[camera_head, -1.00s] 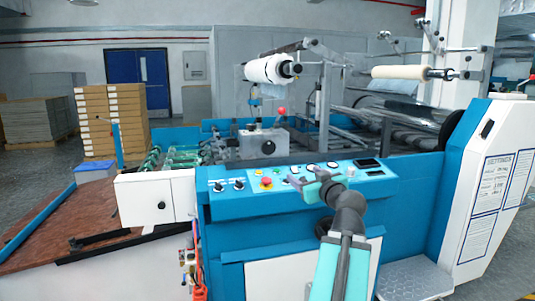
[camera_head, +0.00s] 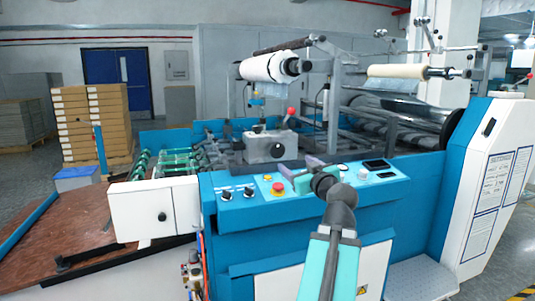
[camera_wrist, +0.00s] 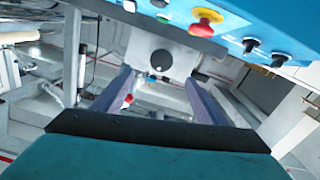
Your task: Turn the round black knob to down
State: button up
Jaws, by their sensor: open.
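A round black knob (camera_head: 277,150) sits on the front face of a grey box (camera_head: 259,145) behind the blue control panel. The same knob also shows in the wrist view (camera_wrist: 161,60), ahead of my fingers and roughly between them in the picture. My gripper (camera_head: 298,166) is above the back part of the panel, right of the knob and apart from it. In the wrist view my gripper (camera_wrist: 159,77) has its two purple fingers spread with nothing between them. The knob's pointer is too small to read.
The blue panel (camera_head: 219,210) carries a red emergency button (camera_head: 277,188) and two small black selector knobs (camera_head: 226,194). A white box (camera_head: 135,213) with another round black knob (camera_head: 162,216) is on the left. A white roll (camera_head: 268,67) hangs above the grey box.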

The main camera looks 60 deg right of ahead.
aim_at(278, 152)
jog(key=shift+w+d+r, duration=0.1)
jog(key=shift+w, duration=0.25)
jog(key=p+x, duration=0.2)
jog(key=p, duration=0.2)
jog(key=shift+w+d+r, duration=0.1)
jog(key=shift+w+d, duration=0.1)
jog(key=shift+w, duration=0.1)
jog(key=p+x, duration=0.2)
jog(key=p, duration=0.7)
jog(key=shift+w+d, duration=0.1)
jog(key=shift+w, duration=0.05)
dwell(0.5)
jog(key=p+x, duration=0.1)
jog(key=p, duration=0.4)
jog(key=shift+w+d, duration=0.25)
jog(key=shift+w, duration=0.05)
jog(key=p, duration=0.4)
jog(key=shift+w+d, duration=0.3)
jog(key=shift+w, duration=0.1)
jog(key=shift+p+x, duration=1.35)
jog(key=shift+x, duration=1.05)
jog(key=shift+w+d, duration=0.2)
jog(key=shift+w, duration=0.15)
